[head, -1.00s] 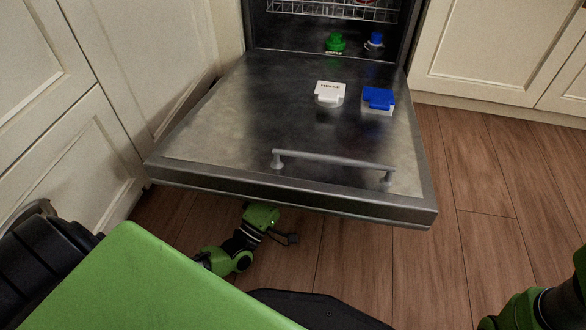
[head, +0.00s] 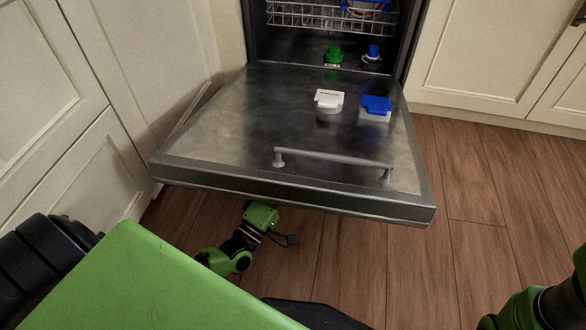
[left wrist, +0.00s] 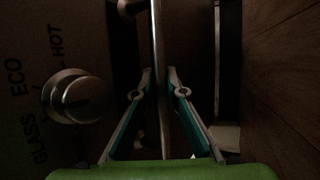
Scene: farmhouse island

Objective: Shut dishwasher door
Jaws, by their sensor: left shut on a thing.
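The dishwasher door (head: 230,135) hangs open in the head view, inner face up and close to level, with a bar handle (head: 335,158) near its front edge. My left arm reaches under the front edge, and the door hides its gripper in that view. In the dark left wrist view, my left gripper (left wrist: 158,78) is shut on a thin bar (left wrist: 156,45), which looks like a handle on the door's outer side. A round knob (left wrist: 78,97) and printed lettering show beside it. My right arm shows at lower right; its gripper is out of view.
White and blue caps (head: 329,100) (head: 377,105) sit on the door's inner face. Green and blue knobs (head: 334,54) (head: 373,53) stand by the tub opening, below a wire rack (head: 330,18). Cabinets flank both sides. Wood floor (head: 490,210) is clear at right.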

